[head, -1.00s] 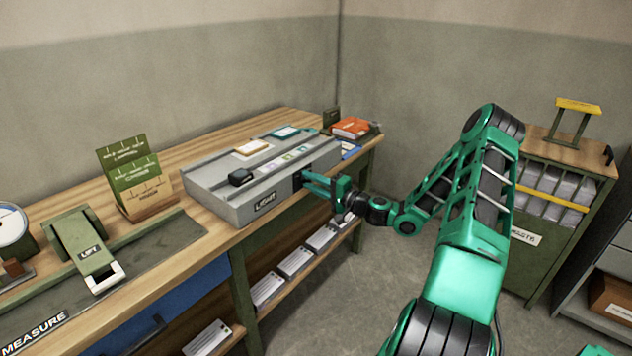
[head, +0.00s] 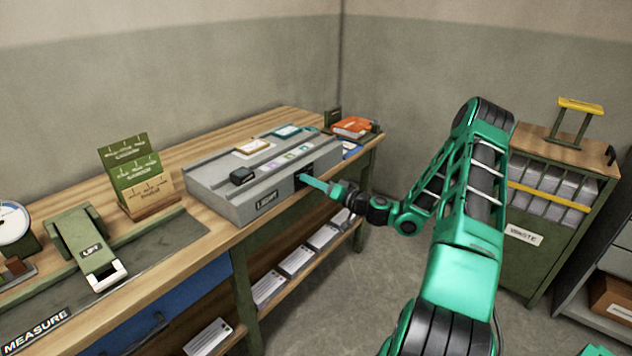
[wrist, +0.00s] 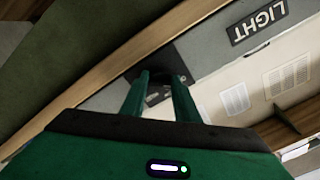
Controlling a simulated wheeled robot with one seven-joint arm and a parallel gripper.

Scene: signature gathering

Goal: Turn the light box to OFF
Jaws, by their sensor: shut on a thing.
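The light box (head: 228,208) is a long grey unit on the wooden bench, with a dark "LIGHT" label on its front. The label also shows upside down in the wrist view (wrist: 258,21). My gripper (head: 304,179) reaches the dark recess in the box's front, right of the label. In the wrist view my gripper (wrist: 160,78) has its two green fingers close together, their tips at a dark part (wrist: 172,64) on the box's front. It is shut on this dark part, which looks like the switch knob. The fingers hide much of it, and its setting cannot be read.
Small cards and a black block (head: 241,176) lie on top of the box. An orange book (head: 352,126) lies behind its right end. The bench edge and a shelf with paper stacks (head: 296,260) are below my gripper. A green waste cabinet (head: 552,190) stands right.

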